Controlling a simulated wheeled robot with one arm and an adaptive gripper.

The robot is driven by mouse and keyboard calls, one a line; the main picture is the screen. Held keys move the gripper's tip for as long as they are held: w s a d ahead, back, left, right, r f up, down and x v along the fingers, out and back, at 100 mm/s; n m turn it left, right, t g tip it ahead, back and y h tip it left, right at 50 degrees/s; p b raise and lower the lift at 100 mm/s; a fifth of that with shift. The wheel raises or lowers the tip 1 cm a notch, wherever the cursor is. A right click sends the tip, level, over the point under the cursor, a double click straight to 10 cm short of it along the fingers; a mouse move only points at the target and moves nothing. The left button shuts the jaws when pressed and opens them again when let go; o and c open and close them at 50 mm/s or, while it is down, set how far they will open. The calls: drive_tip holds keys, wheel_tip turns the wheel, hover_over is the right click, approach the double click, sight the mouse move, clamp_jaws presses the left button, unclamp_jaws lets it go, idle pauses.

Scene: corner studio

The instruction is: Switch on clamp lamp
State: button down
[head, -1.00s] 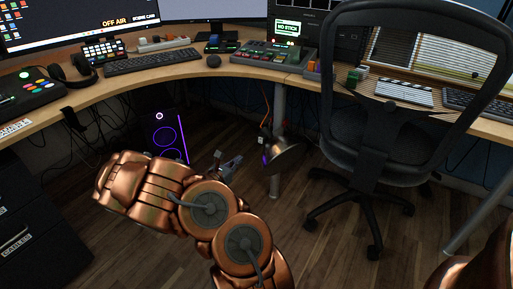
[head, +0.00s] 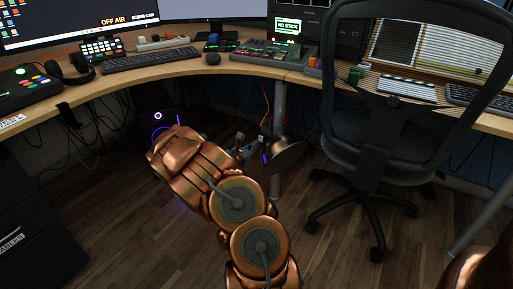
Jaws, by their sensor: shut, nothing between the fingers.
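The clamp lamp (head: 286,154) hangs under the desk at the metal desk leg (head: 278,112). Its shade is dark metal and looks unlit, with a small purple glow at its left edge. My gripper (head: 259,142) is shut and empty, just left of the lamp shade. It looks very near the shade, but I cannot tell whether it touches. My copper arm hides part of the gripper's base. The lamp's switch is too small to make out.
The curved desk (head: 190,62) runs above, with a keyboard (head: 151,59) and a control panel (head: 262,52). A black office chair (head: 372,150) stands close on the right. A dark computer tower with a purple ring (head: 157,115) is behind my arm. Cables hang under the desk.

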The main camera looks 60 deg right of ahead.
drive_tip(key=shift+d+f, duration=0.1)
drive_tip(key=shift+d, duration=0.7)
